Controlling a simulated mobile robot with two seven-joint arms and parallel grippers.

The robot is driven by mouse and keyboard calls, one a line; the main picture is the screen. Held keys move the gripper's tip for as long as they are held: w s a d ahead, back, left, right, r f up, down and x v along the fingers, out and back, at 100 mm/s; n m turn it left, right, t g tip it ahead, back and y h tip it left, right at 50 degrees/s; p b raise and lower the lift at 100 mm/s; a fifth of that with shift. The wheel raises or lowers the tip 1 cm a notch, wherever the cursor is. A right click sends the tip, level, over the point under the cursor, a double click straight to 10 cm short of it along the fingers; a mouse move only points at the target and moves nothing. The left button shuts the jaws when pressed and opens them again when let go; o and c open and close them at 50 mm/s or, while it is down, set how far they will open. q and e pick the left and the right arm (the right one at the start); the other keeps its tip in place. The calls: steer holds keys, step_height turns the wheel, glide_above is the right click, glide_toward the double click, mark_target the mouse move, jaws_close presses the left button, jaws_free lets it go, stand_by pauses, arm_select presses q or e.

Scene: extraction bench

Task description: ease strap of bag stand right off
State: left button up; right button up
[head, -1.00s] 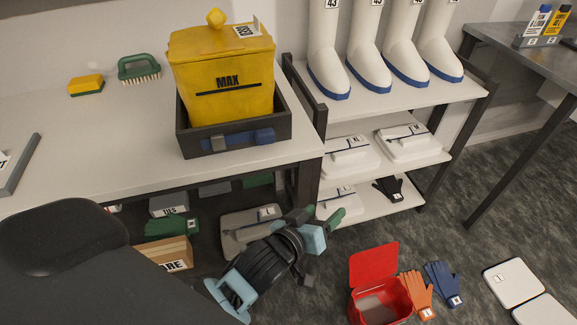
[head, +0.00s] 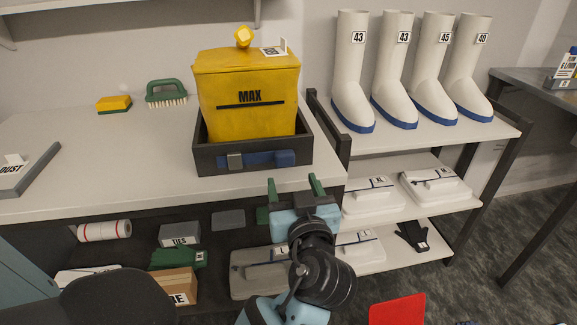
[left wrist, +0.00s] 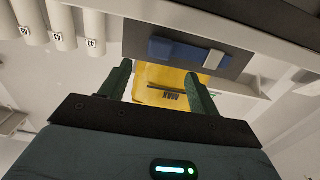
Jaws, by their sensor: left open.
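The bag stand (head: 209,157) is a dark open-topped box on the bench, holding a yellow bag (head: 245,120) marked MAX. Its blue strap (head: 262,159) with a grey buckle (head: 235,161) runs across the front face and lies against it. My left gripper (head: 294,187) is open and empty, just short of the bench's front edge, below and slightly right of the strap. In the left wrist view the picture is upside down; the strap (left wrist: 172,49) and buckle (left wrist: 213,60) show beyond the open fingers. My right gripper is not in view.
The bench edge (head: 150,205) lies between my left gripper and the stand. A rack (head: 425,142) with white boots stands close on the right. A green brush (head: 166,92) and yellow sponge (head: 114,104) lie at the back left.

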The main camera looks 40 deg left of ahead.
mark_target(285, 160)
arm_select(q)
steer(key=shift+p+x, duration=0.4)
steer(key=shift+x, duration=3.45)
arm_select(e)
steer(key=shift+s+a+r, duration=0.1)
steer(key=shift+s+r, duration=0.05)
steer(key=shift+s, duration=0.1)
arm_select(q)
steer(key=shift+c, duration=0.4)
